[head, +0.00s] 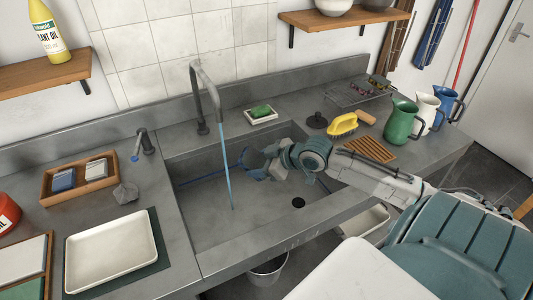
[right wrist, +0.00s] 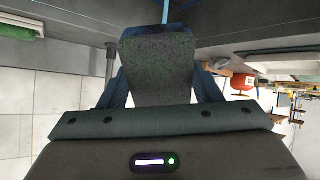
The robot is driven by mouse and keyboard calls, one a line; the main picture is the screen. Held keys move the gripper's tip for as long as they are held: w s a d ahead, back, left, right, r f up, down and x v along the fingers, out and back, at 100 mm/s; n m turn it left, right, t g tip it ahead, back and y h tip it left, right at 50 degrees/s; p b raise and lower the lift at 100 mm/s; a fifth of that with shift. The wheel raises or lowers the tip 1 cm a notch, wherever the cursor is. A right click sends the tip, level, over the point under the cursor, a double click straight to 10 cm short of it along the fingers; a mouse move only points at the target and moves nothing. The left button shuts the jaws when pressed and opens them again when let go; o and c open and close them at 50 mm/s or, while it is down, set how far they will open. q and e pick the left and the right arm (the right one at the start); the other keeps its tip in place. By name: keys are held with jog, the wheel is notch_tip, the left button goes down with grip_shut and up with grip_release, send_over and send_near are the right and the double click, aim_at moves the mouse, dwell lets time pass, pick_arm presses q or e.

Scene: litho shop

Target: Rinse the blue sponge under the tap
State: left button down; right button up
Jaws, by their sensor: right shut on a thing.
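My right gripper (head: 262,164) hangs over the sink basin (head: 260,205). It is shut on the blue sponge (right wrist: 158,72), which shows a dark speckled grey-green face and a blue far edge in the right wrist view. In the head view the sponge is hard to tell from the fingers. The tap (head: 203,95) stands behind the basin, and a thin blue stream of water (head: 226,165) runs from its spout. The stream is just left of the gripper; I cannot tell whether it touches the sponge. My left gripper is out of view.
Behind the basin lies a green sponge (head: 261,111) on a white dish. A yellow brush (head: 342,125), a wooden rack (head: 370,149) and a green jug (head: 401,120) stand to the right. A wooden tray (head: 78,194) and a white tray (head: 110,246) lie left. The basin floor has free room.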

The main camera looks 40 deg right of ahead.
jog(key=w+b, duration=0.1)
jog(key=w+a+b, duration=0.1)
jog(key=w+f+b, duration=0.1)
jog(key=w, duration=0.1)
jog(key=shift+a, duration=0.2)
jog(key=shift+w+a+f+b, duration=0.1)
jog(key=shift+w+a+b, duration=0.1)
jog(key=shift+w, duration=0.5)
jog(key=shift+w+a+f+b, duration=0.15)
jog(key=shift+w+a+b, duration=0.1)
jog(key=shift+w, duration=0.45)
jog(key=shift+w+a+f+b, duration=0.1)
jog(key=shift+w+a+b, duration=0.1)
jog(key=shift+w, duration=0.5)
jog(key=shift+w+d, duration=0.15)
jog(key=shift+d, duration=0.45)
jog(key=shift+a, duration=0.15)
jog(key=shift+s+a+p, duration=0.2)
jog(key=shift+a+p, duration=0.25)
jog(key=shift+p, duration=0.1)
jog(key=shift+w+d, duration=0.2)
jog(key=shift+d, duration=0.4)
